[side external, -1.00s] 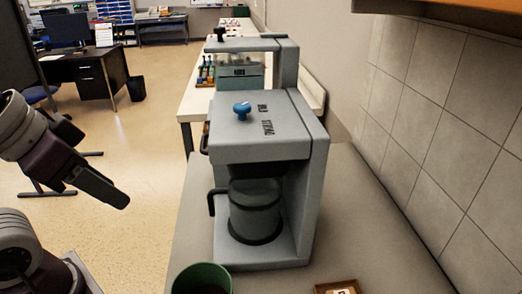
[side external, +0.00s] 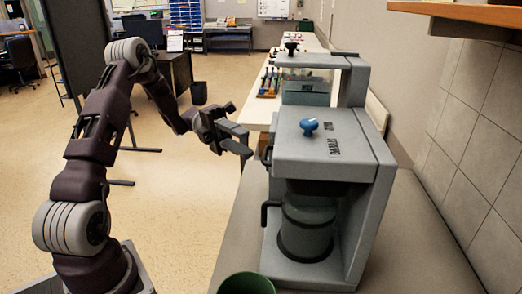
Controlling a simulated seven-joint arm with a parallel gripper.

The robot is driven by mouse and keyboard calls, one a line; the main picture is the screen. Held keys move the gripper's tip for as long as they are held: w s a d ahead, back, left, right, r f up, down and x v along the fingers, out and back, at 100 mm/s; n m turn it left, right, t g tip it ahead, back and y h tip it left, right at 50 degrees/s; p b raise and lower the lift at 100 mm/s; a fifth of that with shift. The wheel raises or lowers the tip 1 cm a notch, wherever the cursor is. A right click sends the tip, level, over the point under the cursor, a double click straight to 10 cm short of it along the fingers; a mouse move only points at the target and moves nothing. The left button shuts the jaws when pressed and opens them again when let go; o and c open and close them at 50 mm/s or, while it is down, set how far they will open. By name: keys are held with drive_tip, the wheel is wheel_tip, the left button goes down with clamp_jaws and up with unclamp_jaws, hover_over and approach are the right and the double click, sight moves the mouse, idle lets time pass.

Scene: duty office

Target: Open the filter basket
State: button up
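The grey coffee maker (side external: 335,150) stands on the counter, with a blue knob (side external: 309,127) on top. Its filter basket (side external: 318,187) looks like the dark part under the head, mostly in shadow. A dark handle (side external: 266,154) sticks out at the left of the head, and I cannot tell whether it belongs to the basket. A grey-green pot (side external: 307,222) with a black handle stands below. My gripper (side external: 249,143) is just left of the head, near the dark handle, apparently holding nothing. Its fingers overlap, so their opening is unclear. Contact with the handle cannot be told.
A green round container (side external: 246,284) stands at the counter's front edge. A second grey machine (side external: 310,85) stands behind the coffee maker. A tiled wall (side external: 470,140) bounds the right, and a wooden shelf (side external: 455,12) hangs at the upper right. Open floor lies left of the counter.

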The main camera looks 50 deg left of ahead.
drive_tip(key=d, duration=0.7)
drive_tip(key=shift+r, duration=0.4)
drive_tip(key=shift+a, duration=0.1)
clamp_jaws()
idle(0.7)
